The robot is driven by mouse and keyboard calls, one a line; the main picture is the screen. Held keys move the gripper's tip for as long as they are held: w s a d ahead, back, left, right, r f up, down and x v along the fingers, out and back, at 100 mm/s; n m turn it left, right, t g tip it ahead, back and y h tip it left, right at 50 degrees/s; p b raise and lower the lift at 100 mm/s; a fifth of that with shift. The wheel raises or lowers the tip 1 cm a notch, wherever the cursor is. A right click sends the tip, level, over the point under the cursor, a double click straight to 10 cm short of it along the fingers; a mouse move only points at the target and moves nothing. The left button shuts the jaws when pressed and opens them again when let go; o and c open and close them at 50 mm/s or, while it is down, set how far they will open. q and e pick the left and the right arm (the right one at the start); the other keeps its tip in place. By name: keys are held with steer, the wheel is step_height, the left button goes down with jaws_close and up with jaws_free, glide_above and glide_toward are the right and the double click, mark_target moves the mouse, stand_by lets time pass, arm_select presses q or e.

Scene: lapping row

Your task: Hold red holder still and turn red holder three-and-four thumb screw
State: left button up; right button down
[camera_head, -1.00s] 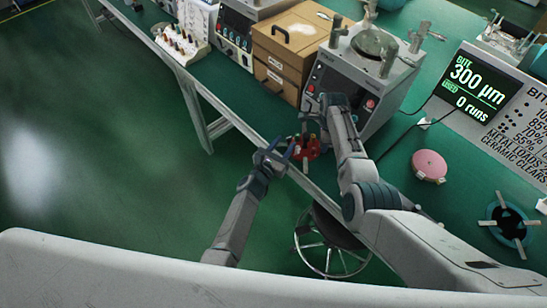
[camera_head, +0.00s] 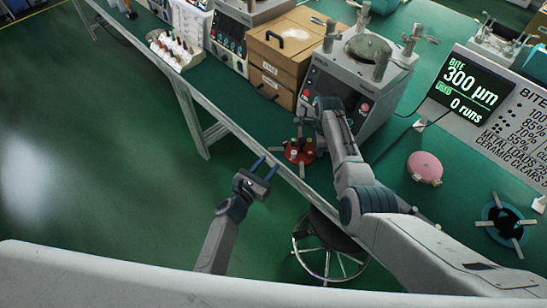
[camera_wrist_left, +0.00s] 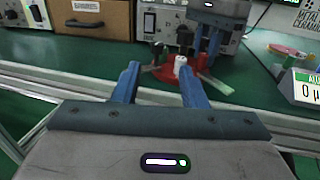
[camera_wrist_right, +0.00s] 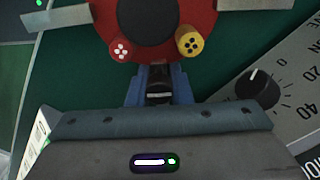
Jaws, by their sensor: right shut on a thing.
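The red holder (camera_head: 299,152) stands on the green bench near its front edge. It is a round red disc with a dark centre and small coloured posts, seen close in the right wrist view (camera_wrist_right: 203,57). My right gripper (camera_wrist_right: 158,78) is shut on a dark thumb screw (camera_wrist_right: 158,93) at the holder's rim, between a red post and a yellow post with dots. My left gripper (camera_head: 264,166) is open and empty, off the bench edge, short of the holder. In the left wrist view the holder (camera_wrist_left: 170,74) lies beyond the spread fingers.
A grey lapping machine (camera_head: 355,75) stands close behind the holder. Wooden drawers (camera_head: 275,60) are to its left. A pink disc (camera_head: 425,167) and a blue ring holder (camera_head: 490,215) lie to the right. A stool (camera_head: 330,245) stands below the edge.

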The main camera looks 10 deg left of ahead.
mark_target(285, 142)
arm_select(q)
steer(key=w+a+m+g+h, duration=0.4)
steer(key=a+m+g+h, duration=0.1)
steer(key=g+h, duration=0.1)
steer(key=x, duration=1.1)
steer(key=shift+d, duration=0.45)
